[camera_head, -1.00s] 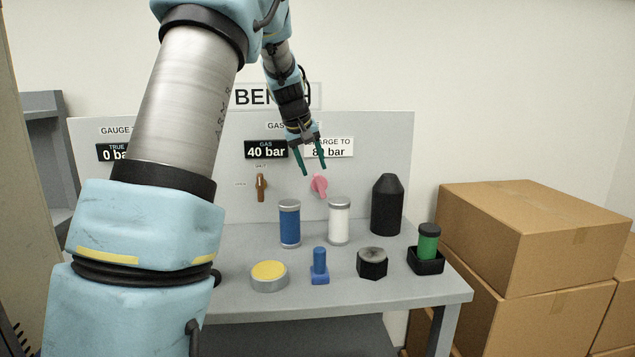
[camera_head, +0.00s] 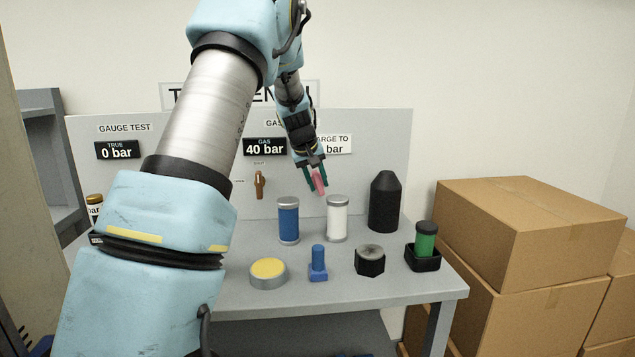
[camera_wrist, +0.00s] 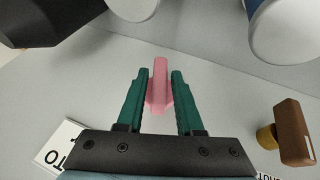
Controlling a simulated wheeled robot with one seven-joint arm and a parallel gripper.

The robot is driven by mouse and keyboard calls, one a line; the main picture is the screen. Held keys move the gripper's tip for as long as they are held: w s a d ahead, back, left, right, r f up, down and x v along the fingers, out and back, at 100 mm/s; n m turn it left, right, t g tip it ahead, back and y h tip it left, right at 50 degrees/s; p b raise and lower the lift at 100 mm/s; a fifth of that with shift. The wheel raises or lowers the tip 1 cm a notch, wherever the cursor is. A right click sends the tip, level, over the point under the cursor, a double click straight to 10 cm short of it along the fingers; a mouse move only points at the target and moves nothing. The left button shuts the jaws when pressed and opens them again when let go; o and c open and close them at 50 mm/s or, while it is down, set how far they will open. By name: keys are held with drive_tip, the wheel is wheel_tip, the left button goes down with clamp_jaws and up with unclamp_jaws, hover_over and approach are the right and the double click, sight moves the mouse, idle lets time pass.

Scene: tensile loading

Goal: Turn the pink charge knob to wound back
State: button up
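The pink charge knob (camera_head: 318,181) is on the upright back panel, right of the brown valve handle. My gripper (camera_head: 316,184) is at the knob, with one dark green finger on each side of it. In the wrist view the pink knob (camera_wrist: 160,86) lies between the fingertips of my gripper (camera_wrist: 159,82), its bar running along the fingers. Narrow gaps show between the knob and both fingers, so the gripper appears open around it. The charge display (camera_head: 333,144) is partly hidden by my arm; only "bar" can be read.
The brown valve handle (camera_head: 260,185) is left of the knob. A blue cylinder (camera_head: 288,222), a white cylinder (camera_head: 337,220) and a black bottle (camera_head: 384,203) stand below the panel on the grey bench (camera_head: 412,281). Cardboard boxes (camera_head: 530,235) are stacked at right.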

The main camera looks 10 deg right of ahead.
clamp_jaws()
